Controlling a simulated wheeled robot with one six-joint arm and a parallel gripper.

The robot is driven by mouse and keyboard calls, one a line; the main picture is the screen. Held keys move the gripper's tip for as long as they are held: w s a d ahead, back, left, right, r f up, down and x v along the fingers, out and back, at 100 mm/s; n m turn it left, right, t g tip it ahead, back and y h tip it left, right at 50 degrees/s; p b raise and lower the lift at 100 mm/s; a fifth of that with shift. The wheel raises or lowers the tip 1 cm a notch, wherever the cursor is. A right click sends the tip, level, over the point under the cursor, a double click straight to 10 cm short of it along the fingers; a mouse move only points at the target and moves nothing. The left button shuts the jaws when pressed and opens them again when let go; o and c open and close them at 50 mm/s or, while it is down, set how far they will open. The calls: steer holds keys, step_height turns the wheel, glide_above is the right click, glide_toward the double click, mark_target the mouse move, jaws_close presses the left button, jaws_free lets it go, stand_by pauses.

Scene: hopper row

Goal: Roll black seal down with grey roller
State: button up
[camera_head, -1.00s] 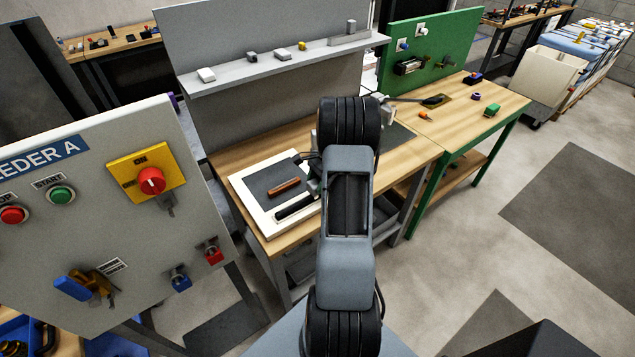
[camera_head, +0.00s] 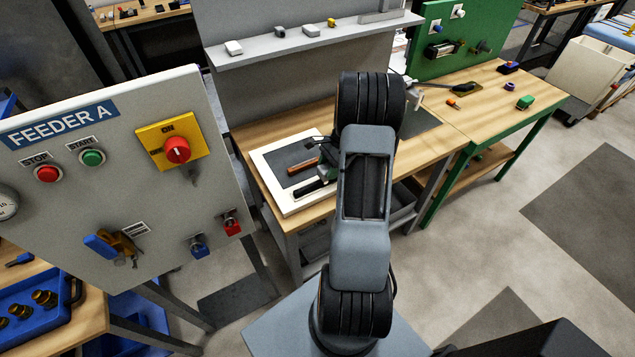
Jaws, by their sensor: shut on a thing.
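A black strip, which looks like the seal (camera_head: 308,189), lies along the near side of a white-rimmed board (camera_head: 267,178) with a dark grey centre on the wooden bench. A reddish-brown bar (camera_head: 302,166) lies behind the strip on the dark part. My gripper (camera_head: 322,160) is over the right part of this board, largely hidden behind my arm. It is shut on a small grey thing, apparently the grey roller, whose shape is mostly hidden. I cannot tell whether it touches the strip.
A grey panel labelled FEEDER A (camera_head: 125,190) with buttons and a yellow-and-red switch stands at left, close to the bench. A grey shelf (camera_head: 300,45) with small parts hangs behind. A green-framed bench (camera_head: 490,100) with small items adjoins at right. Open floor lies at right.

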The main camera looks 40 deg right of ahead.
steer(key=shift+a, duration=0.55)
steer(key=shift+w+a, duration=0.1)
steer(key=shift+a, duration=0.05)
steer(key=shift+w+a, duration=0.15)
steer(key=shift+a, duration=0.9)
steer(key=shift+w+a, duration=0.15)
steer(key=shift+a, duration=0.9)
steer(key=shift+w+a, duration=0.15)
steer(key=shift+a, duration=0.95)
steer(key=shift+w+a, duration=0.15)
steer(key=shift+a, duration=0.95)
steer(key=shift+a, duration=0.15)
steer(key=shift+w+a, duration=0.15)
steer(key=shift+a, duration=0.8)
steer(key=shift+w+a, duration=0.1)
steer(key=shift+a, duration=0.85)
steer(key=shift+d, duration=0.1)
